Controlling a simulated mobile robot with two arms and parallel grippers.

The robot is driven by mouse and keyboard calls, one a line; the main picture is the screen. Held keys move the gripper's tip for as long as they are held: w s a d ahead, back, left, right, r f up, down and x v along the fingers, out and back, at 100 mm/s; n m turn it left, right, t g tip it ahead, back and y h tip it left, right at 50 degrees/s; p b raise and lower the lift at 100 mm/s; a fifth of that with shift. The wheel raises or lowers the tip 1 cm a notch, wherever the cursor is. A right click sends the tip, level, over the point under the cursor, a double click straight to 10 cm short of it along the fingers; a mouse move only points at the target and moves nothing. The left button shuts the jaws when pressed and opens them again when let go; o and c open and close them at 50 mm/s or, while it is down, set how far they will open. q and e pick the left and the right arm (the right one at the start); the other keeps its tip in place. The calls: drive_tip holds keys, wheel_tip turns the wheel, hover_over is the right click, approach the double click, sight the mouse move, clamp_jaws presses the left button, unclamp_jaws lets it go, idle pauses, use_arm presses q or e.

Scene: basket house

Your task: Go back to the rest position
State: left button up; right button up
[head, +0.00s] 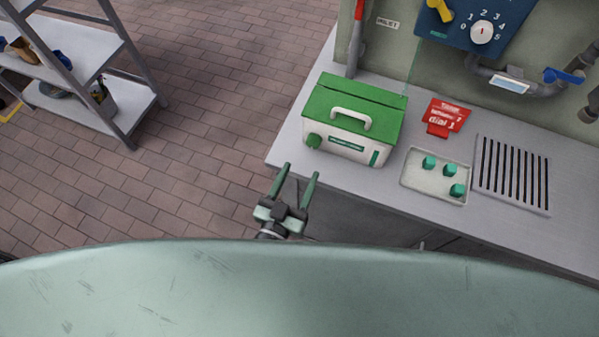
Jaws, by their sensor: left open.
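My left gripper (296,183) shows at the lower middle of the head view, just in front of the counter's front edge. Its two green fingers are spread apart with nothing between them. It is apart from the green and white box (352,118), which stands closed on the counter behind it, with a white handle on its lid. My right gripper is not in view. A large pale green rounded surface fills the bottom of the view and hides what is below.
The grey counter (510,218) holds a tray (434,189) with several green cubes, a slotted grate (513,174) and a red sign (446,117). A blue dial panel (512,22) is on the wall behind. A shelf rack (85,52) stands upper left. The brick floor (200,130) between is clear.

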use_arm(q)
drive_tip(key=shift+f, duration=0.1)
drive_tip(key=s+a+f+g+y+b, duration=0.1)
drive_tip(key=s+a+f+g, duration=0.25)
drive_tip(key=f, duration=0.65)
drive_tip(key=s+a+f+g+y+b, duration=0.15)
drive_tip(key=s+f, duration=0.25)
drive_tip(key=f, duration=0.7)
drive_tip(key=s+a+f+g, duration=0.3)
drive_tip(key=s+f+g, duration=0.1)
drive_tip(key=f, duration=0.6)
drive_tip(key=s+a+f+g+y+b, duration=0.1)
drive_tip(key=s+a+f+g, duration=0.2)
drive_tip(key=s+a+f, duration=0.3)
drive_tip(key=s+a+f+g+y, duration=0.2)
drive_tip(key=s+a+f+g, duration=0.2)
drive_tip(key=s, duration=1)
drive_tip(key=a+f, duration=0.3)
drive_tip(key=f, duration=0.1)
drive_tip(key=shift+f+n+b, duration=0.3)
drive_tip(key=shift+f+b, duration=0.1)
